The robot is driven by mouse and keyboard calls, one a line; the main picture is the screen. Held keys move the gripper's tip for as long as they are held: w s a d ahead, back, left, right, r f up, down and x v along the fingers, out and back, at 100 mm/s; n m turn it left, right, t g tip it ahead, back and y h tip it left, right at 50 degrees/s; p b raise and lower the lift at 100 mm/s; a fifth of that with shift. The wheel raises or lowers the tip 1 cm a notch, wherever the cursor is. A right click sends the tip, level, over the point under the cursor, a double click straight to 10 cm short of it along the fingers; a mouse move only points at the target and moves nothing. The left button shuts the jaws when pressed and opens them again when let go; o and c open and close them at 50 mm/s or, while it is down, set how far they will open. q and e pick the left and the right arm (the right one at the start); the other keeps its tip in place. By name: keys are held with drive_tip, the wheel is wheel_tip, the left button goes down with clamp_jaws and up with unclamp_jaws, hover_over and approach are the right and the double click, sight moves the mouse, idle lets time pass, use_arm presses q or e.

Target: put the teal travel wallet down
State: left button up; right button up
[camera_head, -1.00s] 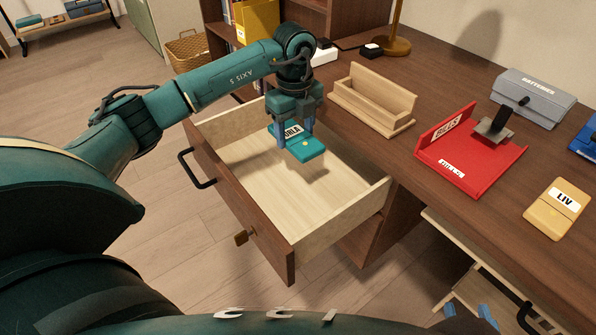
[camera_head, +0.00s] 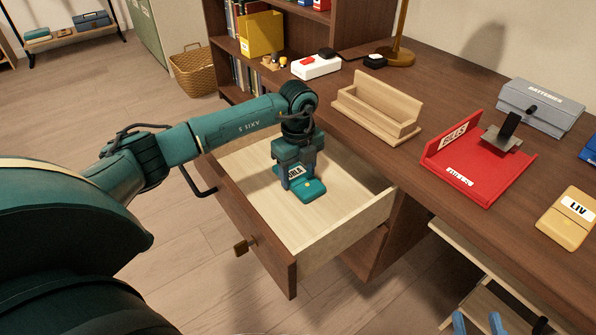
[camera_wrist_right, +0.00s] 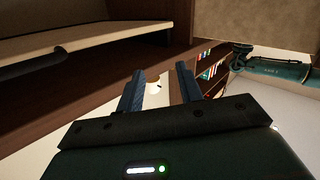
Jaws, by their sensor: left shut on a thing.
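The teal travel wallet (camera_head: 305,190) has a white label, partly hidden by my fingers. My left gripper (camera_head: 297,180) points down inside the open drawer and is shut on the wallet. The wallet is low over the pale drawer floor (camera_head: 318,222); I cannot tell whether it touches it. My right gripper's fingertips (camera_head: 478,322) show at the bottom right edge of the head view. In the right wrist view the right gripper (camera_wrist_right: 160,85) has its two fingers apart with nothing between them.
The drawer front (camera_head: 245,225) with its handle stands to the left. The drawer floor in front of the wallet is clear.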

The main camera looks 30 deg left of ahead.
sight(298, 176)
use_arm(q)
drive_tip(key=o, duration=1)
drive_tip(key=shift+f, duration=0.15)
wheel_tip(298, 176, up, 12)
drive_tip(key=p, duration=0.3)
drive_tip(key=shift+r, duration=0.2)
use_arm(e)
drive_tip(key=shift+s+d+f+m+g+h, duration=0.1)
drive_tip(key=shift+s+d+m+g+h, duration=0.15)
drive_tip(key=shift+g, duration=0.3)
drive_tip(key=shift+s+d+m+g+h, duration=0.15)
drive_tip(key=shift+g+h, duration=0.2)
drive_tip(key=shift+g, duration=0.2)
drive_tip(key=shift+w, duration=0.1)
